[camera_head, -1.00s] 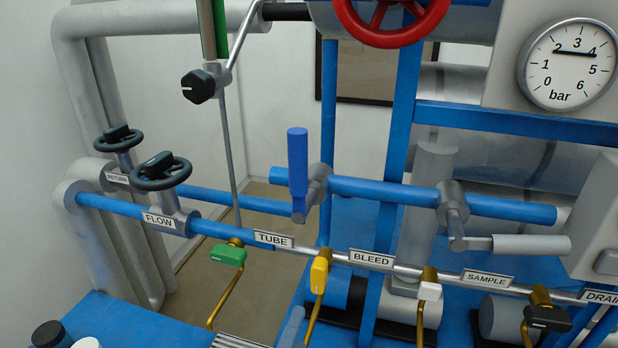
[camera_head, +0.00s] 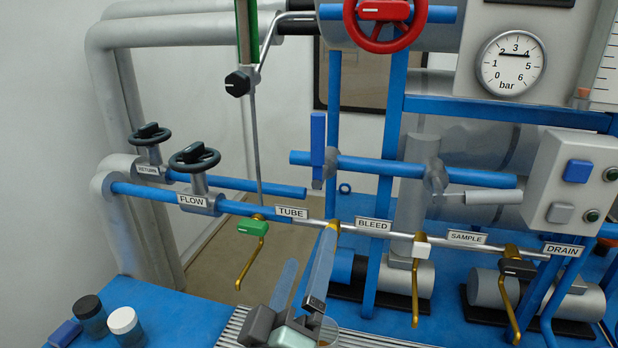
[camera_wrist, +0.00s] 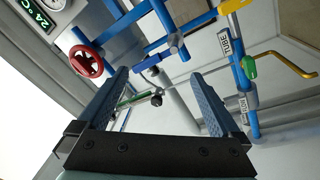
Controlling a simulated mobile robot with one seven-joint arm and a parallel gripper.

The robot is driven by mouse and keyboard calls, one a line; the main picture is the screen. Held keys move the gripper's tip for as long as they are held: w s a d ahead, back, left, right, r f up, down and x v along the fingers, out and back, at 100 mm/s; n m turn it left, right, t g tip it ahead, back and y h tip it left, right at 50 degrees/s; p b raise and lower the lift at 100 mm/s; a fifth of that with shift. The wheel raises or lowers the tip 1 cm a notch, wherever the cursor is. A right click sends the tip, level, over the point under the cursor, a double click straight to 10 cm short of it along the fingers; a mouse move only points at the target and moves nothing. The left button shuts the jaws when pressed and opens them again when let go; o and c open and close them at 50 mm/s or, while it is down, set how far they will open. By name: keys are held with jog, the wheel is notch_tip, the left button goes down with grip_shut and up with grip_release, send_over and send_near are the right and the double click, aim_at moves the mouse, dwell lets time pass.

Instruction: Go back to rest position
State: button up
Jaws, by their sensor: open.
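My gripper (camera_head: 312,248) is in the lower middle of the head view, above the slatted grate. Its two blue fingers are apart with nothing between them. One finger covers most of the yellow-handled valve (camera_head: 333,227) between the TUBE and BLEED labels; contact cannot be told. In the wrist view my gripper (camera_wrist: 160,73) is also open and empty, with the pipework beyond its fingers.
A green valve handle (camera_head: 252,228) is left of my gripper; a white one (camera_head: 421,247) and a black one (camera_head: 517,267) are right. A black-lidded jar (camera_head: 90,315) and a white-lidded jar (camera_head: 125,325) stand on the blue bench (camera_head: 175,312). A grate (camera_head: 232,326) lies below.

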jog(key=s+r+m+t+y+p, duration=0.1)
jog(key=r+p, duration=0.4)
jog(key=r, duration=1)
jog(key=s+r+m+t+y+p, duration=0.2)
jog(key=s+r+m+t+p, duration=0.2)
jog(key=r, duration=1.1)
jog(key=s+r+m+t+y+p, duration=0.1)
jog(key=s+r+m+t+p, duration=0.2)
jog(key=r, duration=1.3)
jog(key=s+p, duration=0.3)
jog(key=shift+d+y, duration=0.15)
jog(key=shift+y, duration=0.25)
